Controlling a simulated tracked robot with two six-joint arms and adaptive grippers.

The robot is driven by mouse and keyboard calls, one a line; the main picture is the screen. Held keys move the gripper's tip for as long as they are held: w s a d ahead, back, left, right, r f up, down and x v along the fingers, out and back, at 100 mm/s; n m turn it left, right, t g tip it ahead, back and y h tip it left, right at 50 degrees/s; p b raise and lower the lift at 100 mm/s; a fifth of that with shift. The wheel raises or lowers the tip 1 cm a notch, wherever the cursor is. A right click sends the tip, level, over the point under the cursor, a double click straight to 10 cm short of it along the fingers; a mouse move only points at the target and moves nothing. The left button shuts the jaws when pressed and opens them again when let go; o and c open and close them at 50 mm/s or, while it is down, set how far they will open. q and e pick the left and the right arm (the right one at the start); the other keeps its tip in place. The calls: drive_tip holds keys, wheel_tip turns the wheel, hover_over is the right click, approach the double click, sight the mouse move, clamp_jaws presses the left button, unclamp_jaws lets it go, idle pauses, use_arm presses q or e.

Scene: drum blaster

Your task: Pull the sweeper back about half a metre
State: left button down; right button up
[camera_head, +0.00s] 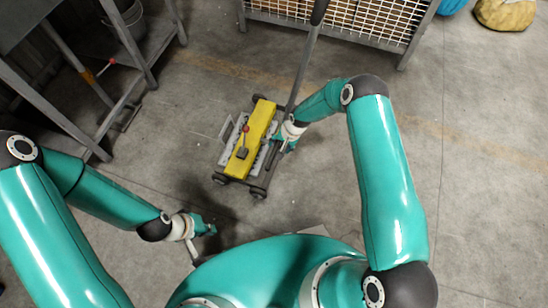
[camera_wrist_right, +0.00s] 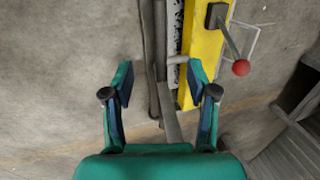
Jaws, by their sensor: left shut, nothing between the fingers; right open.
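The sweeper (camera_head: 256,135) stands on the concrete floor in the upper middle of the head view. It has a yellow body, a grey frame on small dark wheels, a red-knobbed lever and a long handle (camera_head: 305,60) rising toward the mesh crate. In the right wrist view its yellow body (camera_wrist_right: 207,45) and the red knob (camera_wrist_right: 241,68) show to the right. My right gripper (camera_head: 272,150) is at the sweeper's right side. In the wrist view that gripper (camera_wrist_right: 160,78) is open, with the sweeper's grey side bars between or beyond its fingers; contact cannot be told. My left gripper (camera_head: 208,228) is shut and empty, nearer and left of the sweeper.
A mesh crate (camera_head: 335,22) stands behind the sweeper. A metal shelf (camera_head: 135,70) with a bucket (camera_head: 122,22) is at the left. A yellow sack (camera_head: 505,14) lies at the far right. The floor on the right is clear.

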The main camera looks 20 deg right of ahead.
sight(274, 154)
drive_tip(key=b+x, duration=0.9)
drive_tip(key=x, duration=0.2)
drive_tip(key=shift+w+d+f+b, duration=0.1)
drive_tip(key=shift+w+d+b, duration=0.1)
drive_tip(key=shift+b, duration=0.2)
clamp_jaws()
